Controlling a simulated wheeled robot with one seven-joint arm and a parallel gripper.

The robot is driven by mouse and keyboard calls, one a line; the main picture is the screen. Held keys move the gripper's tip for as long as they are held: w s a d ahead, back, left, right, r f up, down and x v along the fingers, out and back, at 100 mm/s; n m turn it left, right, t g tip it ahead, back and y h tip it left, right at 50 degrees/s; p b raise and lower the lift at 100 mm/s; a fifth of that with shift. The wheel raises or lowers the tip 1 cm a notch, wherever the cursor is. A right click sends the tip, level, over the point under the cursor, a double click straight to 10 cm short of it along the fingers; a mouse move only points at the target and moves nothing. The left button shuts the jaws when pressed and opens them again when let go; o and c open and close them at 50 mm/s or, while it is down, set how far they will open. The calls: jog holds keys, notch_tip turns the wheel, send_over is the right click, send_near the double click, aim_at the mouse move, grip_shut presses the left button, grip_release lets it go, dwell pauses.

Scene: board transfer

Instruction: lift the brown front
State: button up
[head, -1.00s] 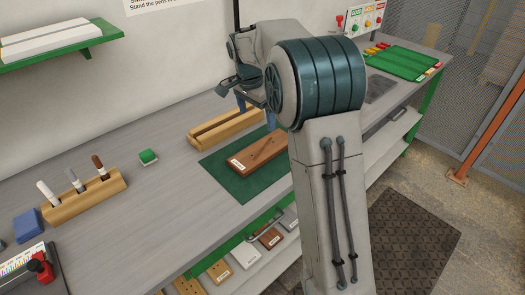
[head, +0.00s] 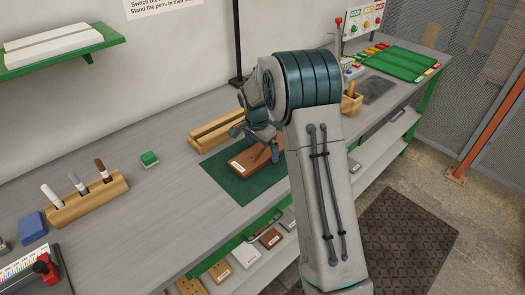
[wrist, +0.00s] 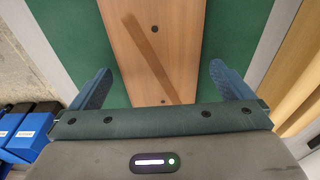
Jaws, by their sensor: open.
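The brown front (head: 240,163) lies flat on a green mat (head: 240,191) on the bench, with a white label at its near end. In the wrist view the brown front (wrist: 185,40) shows small dark holes and a darker diagonal strip. My gripper (head: 257,143) is over the front's far part. In the wrist view my gripper (wrist: 160,75) is open, with one blue finger beyond each long edge of the front and green mat showing between. The fingers do not appear to touch it. My wrist hides the nearer part of the front there.
A slotted wooden rack (head: 222,127) stands just behind the mat. Several other fronts, including a brown one (head: 271,238), lie on the shelf below.

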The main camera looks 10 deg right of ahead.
jog(key=shift+f, duration=0.3)
jog(key=c, duration=1.2)
jog(key=shift+o, duration=0.2)
jog(key=shift+r, duration=0.1)
